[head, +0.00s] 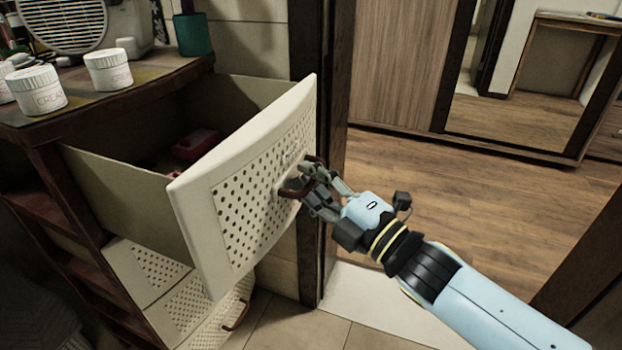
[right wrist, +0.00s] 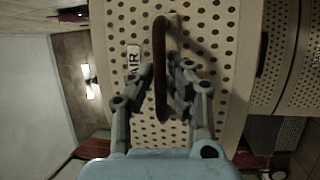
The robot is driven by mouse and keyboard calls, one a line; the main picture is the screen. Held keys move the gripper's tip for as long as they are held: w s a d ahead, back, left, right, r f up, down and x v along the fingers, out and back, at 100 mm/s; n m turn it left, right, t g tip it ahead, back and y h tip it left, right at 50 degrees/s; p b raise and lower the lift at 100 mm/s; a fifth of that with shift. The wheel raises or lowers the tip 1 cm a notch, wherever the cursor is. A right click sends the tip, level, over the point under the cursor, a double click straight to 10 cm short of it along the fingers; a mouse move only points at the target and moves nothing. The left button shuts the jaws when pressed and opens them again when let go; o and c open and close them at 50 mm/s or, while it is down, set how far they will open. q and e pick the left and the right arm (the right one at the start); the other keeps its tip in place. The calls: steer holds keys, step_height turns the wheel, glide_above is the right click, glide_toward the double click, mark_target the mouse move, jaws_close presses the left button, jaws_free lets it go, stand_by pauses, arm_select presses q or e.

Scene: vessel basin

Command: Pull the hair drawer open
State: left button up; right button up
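The hair drawer (head: 195,228) is the top drawer of the cabinet, with a cream, dotted front. It stands far out, and its dark inside shows behind the front. Its brown bar handle (head: 291,193) also shows in the right wrist view (right wrist: 160,40), beside a label whose visible letters read "AIR". My right gripper (head: 307,184) is at the handle, with one finger on each side of the bar. My left gripper is in neither view.
Reddish things (head: 196,145) lie inside the drawer. Cream jars (head: 108,69), a green cup (head: 193,34) and a heater-like box (head: 62,22) stand on the cabinet top. Lower dotted drawers (head: 205,305) sit below. A dark door frame (head: 318,240) stands close behind the drawer front.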

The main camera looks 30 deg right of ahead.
steer(key=shift+o, duration=0.2)
steer(key=shift+s+f, duration=0.1)
steer(key=shift+s, duration=0.05)
steer(key=v, duration=1.1)
steer(key=shift+s, duration=0.35)
steer(key=shift+d, duration=0.15)
